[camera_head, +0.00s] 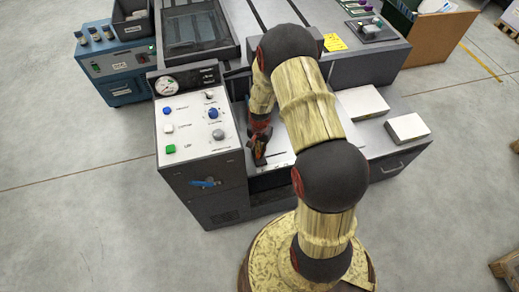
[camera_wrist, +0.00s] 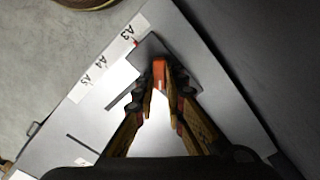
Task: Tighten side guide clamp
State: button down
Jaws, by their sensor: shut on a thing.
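In the wrist view, an orange-red clamp piece (camera_wrist: 160,73) sits between the fingertips of my gripper (camera_wrist: 160,85), on a grey plate with a slot. My gripper is shut on this piece, which I take to be the side guide clamp. A white scale strip (camera_wrist: 100,72) marked A3, A4 and A5 runs along the edge of the grey feed table (camera_wrist: 65,125). In the head view my gripper (camera_head: 261,158) is low over the table, right of the control panel. The clamp is hidden there by the gripper and arm.
The control panel (camera_head: 193,128) with a gauge, knobs and buttons stands close to the left of my gripper. A blue lever (camera_head: 205,183) is on the cabinet front. White paper stacks (camera_head: 361,102) (camera_head: 407,128) lie to the right. A blue unit (camera_head: 117,64) stands far left.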

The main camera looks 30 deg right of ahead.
jog(key=shift+m, duration=0.6)
jog(key=c, duration=1.8)
grip_release()
jog(key=shift+c, duration=0.2)
jog(key=shift+r, duration=0.1)
notch_tip(320, 180, up, 12)
